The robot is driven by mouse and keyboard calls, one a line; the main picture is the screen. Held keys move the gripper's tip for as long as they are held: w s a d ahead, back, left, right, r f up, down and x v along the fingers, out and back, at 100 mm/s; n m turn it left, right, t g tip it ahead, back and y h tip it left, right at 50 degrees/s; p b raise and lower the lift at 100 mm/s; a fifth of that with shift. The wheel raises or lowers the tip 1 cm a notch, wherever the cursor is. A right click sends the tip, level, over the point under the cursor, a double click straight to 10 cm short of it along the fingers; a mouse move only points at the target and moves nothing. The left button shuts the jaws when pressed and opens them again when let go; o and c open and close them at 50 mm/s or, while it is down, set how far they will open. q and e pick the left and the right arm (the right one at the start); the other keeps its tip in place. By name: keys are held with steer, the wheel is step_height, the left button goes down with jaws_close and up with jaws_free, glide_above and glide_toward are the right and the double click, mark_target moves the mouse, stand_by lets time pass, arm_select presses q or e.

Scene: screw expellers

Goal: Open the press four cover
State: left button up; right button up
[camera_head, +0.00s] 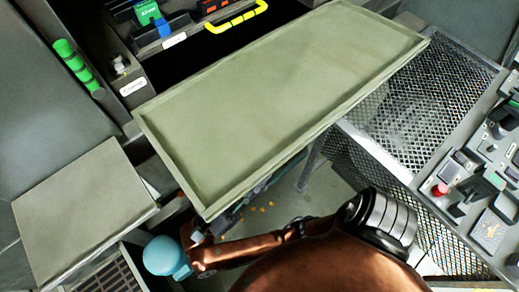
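A large grey-green rectangular panel (270,95) with a raised rim lies slantwise across the middle of the camera_head view. It may be a press cover, but no label on it shows which press it belongs to. I cannot tell whether it is open or shut. Copper-coloured links of mine fill the bottom centre, and a thinner one runs left below the panel's near corner. No gripper fingers can be made out. The area under the panel's near edge is dark and partly hidden.
A flat grey plate (82,210) is at left, with a green banded light (78,66) above it. A yellow handle (237,18) is behind the panel. A light-blue rounded part (165,256) is lower left. Metal mesh (425,105) and a control panel with a red button (440,189) are right.

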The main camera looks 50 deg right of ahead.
mark_target(268, 155)
steer(key=x, duration=0.5)
steer(key=shift+s+d+r, duration=0.1)
steer(key=shift+d+r, duration=0.15)
steer(key=shift+d, duration=0.05)
steer(key=shift+c, duration=0.3)
jaws_close()
